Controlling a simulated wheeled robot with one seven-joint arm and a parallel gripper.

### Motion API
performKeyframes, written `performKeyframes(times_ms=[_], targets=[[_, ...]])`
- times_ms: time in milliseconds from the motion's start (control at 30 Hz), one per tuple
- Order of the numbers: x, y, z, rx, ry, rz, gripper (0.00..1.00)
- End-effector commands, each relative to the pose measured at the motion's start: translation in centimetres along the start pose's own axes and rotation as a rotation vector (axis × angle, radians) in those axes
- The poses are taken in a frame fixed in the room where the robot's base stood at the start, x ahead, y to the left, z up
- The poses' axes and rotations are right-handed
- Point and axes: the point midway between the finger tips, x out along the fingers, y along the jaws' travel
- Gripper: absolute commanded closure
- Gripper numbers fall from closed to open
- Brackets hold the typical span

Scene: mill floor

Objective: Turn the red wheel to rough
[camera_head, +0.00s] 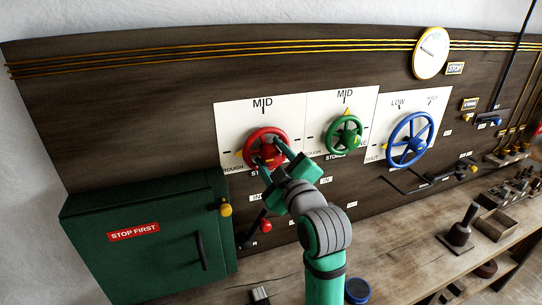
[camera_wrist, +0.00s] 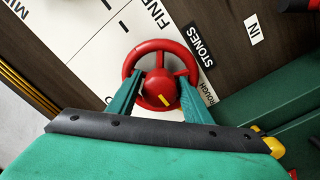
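The red wheel (camera_head: 251,138) is on a white panel on the dark board. A yellow pointer (camera_head: 239,153) sticks out at its left, beside the left tick and just above the ROUGH label (camera_head: 232,168). MID (camera_head: 262,104) stands above the wheel. My gripper (camera_head: 268,154) is at the wheel. In the wrist view the two green fingers of my gripper (camera_wrist: 160,84) stand apart, one on each side of the red hub, over the wheel's face. The hub carries a yellow mark (camera_wrist: 165,99). I cannot tell whether the fingertips touch the hub or spokes.
A green wheel (camera_head: 344,118) with its pointer up at MID is close right. A blue wheel (camera_head: 392,139) is beyond it. A green cabinet (camera_head: 150,265) marked STOP FIRST stands at lower left. A red-knobbed lever (camera_head: 265,226) is below the red wheel. The bench holds several small items.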

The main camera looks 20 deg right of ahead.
Motion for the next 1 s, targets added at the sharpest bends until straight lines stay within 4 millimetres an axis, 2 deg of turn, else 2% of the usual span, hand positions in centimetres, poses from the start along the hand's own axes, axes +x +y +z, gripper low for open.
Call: performKeyframes(times_ms=[300, 433, 567, 800, 1000], targets=[[0.1, -0.2, -0.3, 0.001, 0.005, -0.003, 0.45], [-0.6, -0.2, -0.3, 0.001, 0.005, -0.003, 0.45], [-2.4, -0.1, -0.3, 0.001, 0.006, -0.001, 0.45], [-6.9, -0.1, -0.2, 0.0, 0.005, -0.001, 0.45], [-9.7, -0.1, -0.1, 0.0, 0.003, 0.0, 0.45]])
